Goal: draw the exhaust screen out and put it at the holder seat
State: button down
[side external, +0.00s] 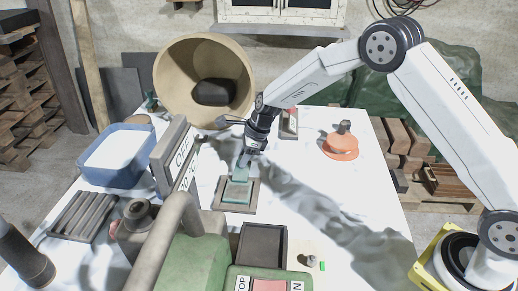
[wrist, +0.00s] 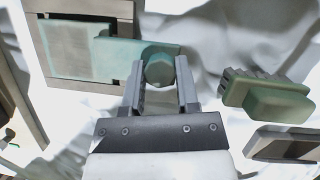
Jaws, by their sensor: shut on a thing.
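The exhaust screen appears to be the teal panel (wrist: 78,48) with a hexagonal knob (wrist: 158,66) on a short arm. My gripper (wrist: 160,85) is shut on that knob, one finger on each side. In the side view my gripper (side external: 244,160) points down at the teal piece (side external: 237,192), which stands over a square grey-brown frame (side external: 221,207). The frame also shows around the panel in the wrist view (wrist: 125,12). I cannot tell whether the panel rests in the frame or hangs just above it. I cannot tell for sure which thing is the holder seat.
A dark open tray (side external: 262,246) lies in front of the frame. A green machine (side external: 195,262) with a grey pipe and a sign (side external: 172,155) stand at left. A green brush (wrist: 268,97) lies right of my gripper. An orange piece (side external: 341,147) sits right; the white table's right side is mostly clear.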

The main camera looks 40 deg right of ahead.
jog(key=shift+f, duration=0.15)
jog(key=shift+c, duration=1.4)
grip_release()
jog(key=v, duration=0.8)
jog(key=shift+s, duration=0.1)
jog(key=s+d+n+h, duration=0.2)
jog(key=s+d+n, duration=0.1)
jog(key=s+n, duration=0.9)
jog(key=s+d+n+h, duration=0.2)
jog(key=s+d+n, duration=0.1)
jog(key=s+n, duration=0.9)
jog(key=shift+s, duration=1.25)
